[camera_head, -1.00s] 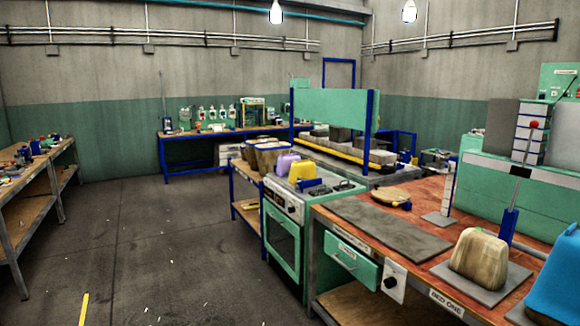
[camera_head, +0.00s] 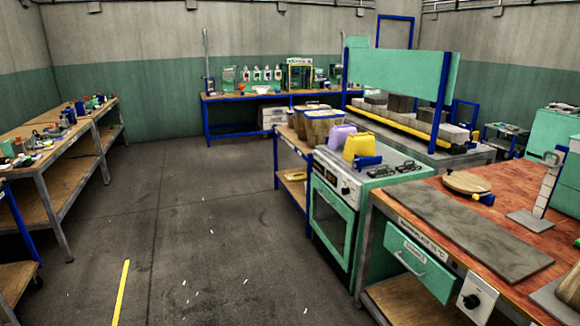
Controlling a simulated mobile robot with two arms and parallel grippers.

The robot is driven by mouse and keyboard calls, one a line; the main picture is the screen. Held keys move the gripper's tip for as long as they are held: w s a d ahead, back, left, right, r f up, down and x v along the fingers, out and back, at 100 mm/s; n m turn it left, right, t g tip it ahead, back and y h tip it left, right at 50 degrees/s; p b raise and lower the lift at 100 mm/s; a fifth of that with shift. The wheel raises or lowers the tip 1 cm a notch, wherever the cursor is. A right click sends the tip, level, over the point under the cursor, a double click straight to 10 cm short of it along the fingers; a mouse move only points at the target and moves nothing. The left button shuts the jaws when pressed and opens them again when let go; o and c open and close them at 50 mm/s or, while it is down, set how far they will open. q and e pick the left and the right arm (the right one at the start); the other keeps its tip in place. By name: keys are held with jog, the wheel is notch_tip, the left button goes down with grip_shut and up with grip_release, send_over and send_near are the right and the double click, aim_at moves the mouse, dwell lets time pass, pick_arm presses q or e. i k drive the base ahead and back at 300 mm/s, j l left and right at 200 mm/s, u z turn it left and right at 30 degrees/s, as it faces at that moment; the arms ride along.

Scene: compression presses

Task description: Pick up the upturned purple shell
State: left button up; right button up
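A purple shell (camera_head: 340,136) stands on top of the green and white oven (camera_head: 333,216), right of the middle of the head view. Its lower right part is hidden behind a yellow shell (camera_head: 361,147). It is too small to tell clearly which way up it is. Neither of my grippers shows in the view.
Wooden-looking tubs (camera_head: 318,126) stand on a blue-legged side table left of the oven. A red-topped bench (camera_head: 440,222) with a grey slab (camera_head: 455,229) is at the right. Workbenches (camera_head: 70,152) line the left.

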aim_at(338, 135)
jog(key=i+j, duration=0.1)
jog(key=i, duration=1)
jog(key=i+j, duration=0.1)
jog(key=i, duration=0.95)
jog(key=j+u, duration=0.05)
